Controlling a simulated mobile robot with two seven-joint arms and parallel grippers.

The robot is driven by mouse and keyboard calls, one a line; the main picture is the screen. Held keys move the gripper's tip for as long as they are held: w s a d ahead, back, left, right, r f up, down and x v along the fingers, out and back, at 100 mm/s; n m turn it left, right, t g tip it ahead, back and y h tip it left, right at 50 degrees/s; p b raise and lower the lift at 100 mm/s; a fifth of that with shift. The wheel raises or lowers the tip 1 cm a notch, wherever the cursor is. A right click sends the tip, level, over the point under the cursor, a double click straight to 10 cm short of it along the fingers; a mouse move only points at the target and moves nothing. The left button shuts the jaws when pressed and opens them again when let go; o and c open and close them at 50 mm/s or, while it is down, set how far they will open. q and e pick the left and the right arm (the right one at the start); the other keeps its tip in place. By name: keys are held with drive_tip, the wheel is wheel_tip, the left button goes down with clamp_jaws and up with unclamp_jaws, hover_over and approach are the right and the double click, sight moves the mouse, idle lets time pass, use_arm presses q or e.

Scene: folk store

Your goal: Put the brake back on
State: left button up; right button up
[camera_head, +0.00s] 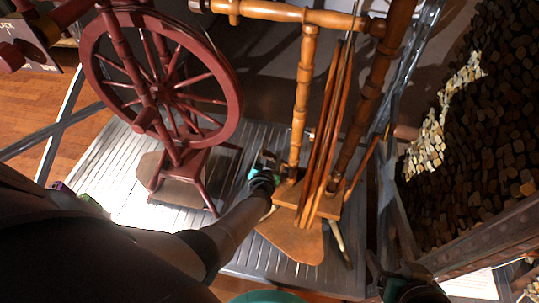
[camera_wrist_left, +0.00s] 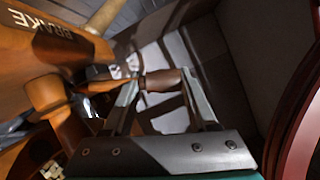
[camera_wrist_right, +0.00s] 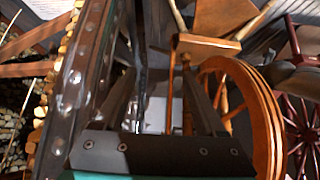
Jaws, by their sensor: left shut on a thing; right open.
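An orange-brown wooden spinning wheel (camera_head: 306,100) stands on a grey slatted platform. My left gripper (camera_wrist_left: 160,88) is shut on the handle, one finger at each side. In the head view my left gripper (camera_head: 262,176) is at the left side of the wheel's base, partly hiding the handle. My right gripper (camera_wrist_right: 163,95) is open and empty, at the lower right in the head view.
A dark red spinning wheel (camera_head: 165,90) stands close on the left, near my left arm. A metal-framed wall of stacked cut logs (camera_head: 475,150) is on the right, close to my right gripper. The slatted platform (camera_head: 260,255) has bare room in front.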

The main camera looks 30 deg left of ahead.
use_arm(q)
clamp_jaws()
